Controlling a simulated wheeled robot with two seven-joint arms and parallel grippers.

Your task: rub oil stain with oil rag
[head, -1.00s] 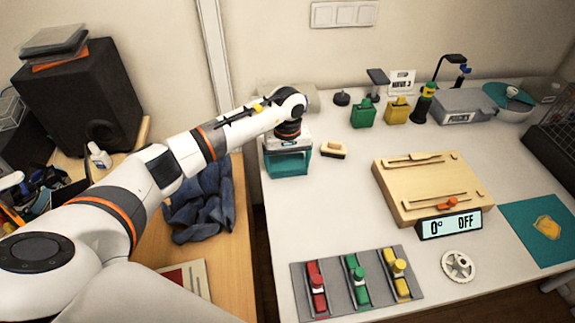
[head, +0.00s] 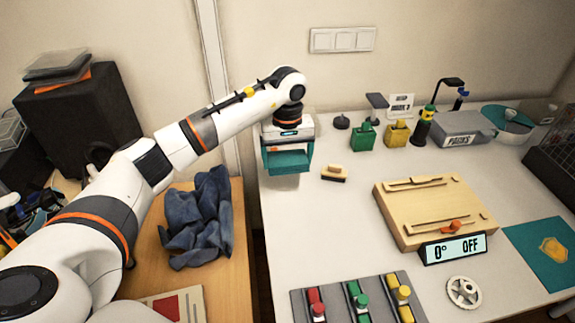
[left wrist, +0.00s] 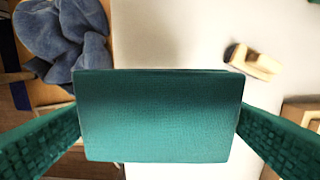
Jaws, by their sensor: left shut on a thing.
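My left gripper (head: 287,166) is above the back left corner of the white table. In the left wrist view, a teal pad with a cloth-like weave (left wrist: 160,118) lies between its two teal ribbed fingers, and the gripper is shut on it. I cannot tell for sure whether this pad is the oil rag. A crumpled dark blue cloth (head: 198,218) lies apart on the wooden desk and also shows in the left wrist view (left wrist: 65,40). A yellow-orange stain (head: 553,237) marks the teal mat (head: 530,262) at the table's right. My right gripper is not in view.
A wooden fixture (head: 405,215) with an "OFF" display (head: 453,249) stands between my gripper and the mat. A small tan block (head: 334,172) lies near the gripper. Green and yellow blocks and a grey device (head: 465,128) line the back. The table's left middle is clear.

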